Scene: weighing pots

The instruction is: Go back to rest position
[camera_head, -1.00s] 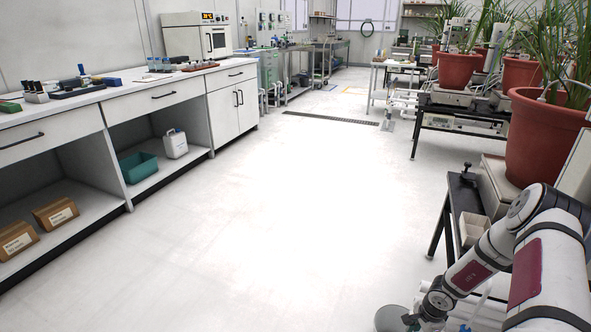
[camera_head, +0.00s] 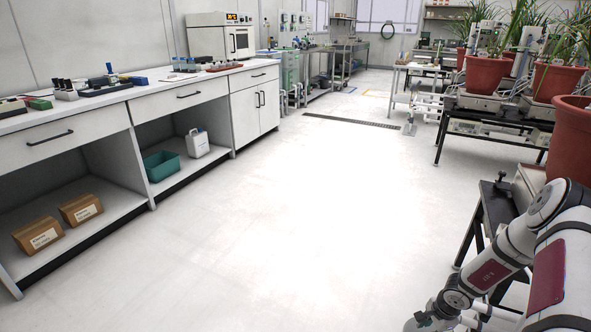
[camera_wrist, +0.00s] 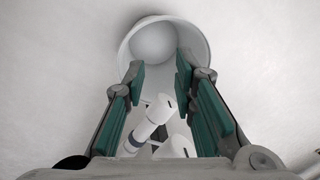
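My gripper (camera_wrist: 160,72) shows in the wrist view with its two green-padded fingers spread apart and nothing held between them. Past the fingertips is a pale round cup-shaped form, and white rounded parts with a dark blue band show between the fingers; I cannot tell whether these belong to my own body. In the head view my arm is folded at the lower right, and my gripper is out of the frame.
A black table (camera_head: 487,222) stands close beside my arm at right, with a large red pot (camera_head: 572,140) above it. More potted plants (camera_head: 487,78) stand behind. A white bench (camera_head: 110,105) runs along the left wall. The floor (camera_head: 290,210) between is clear.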

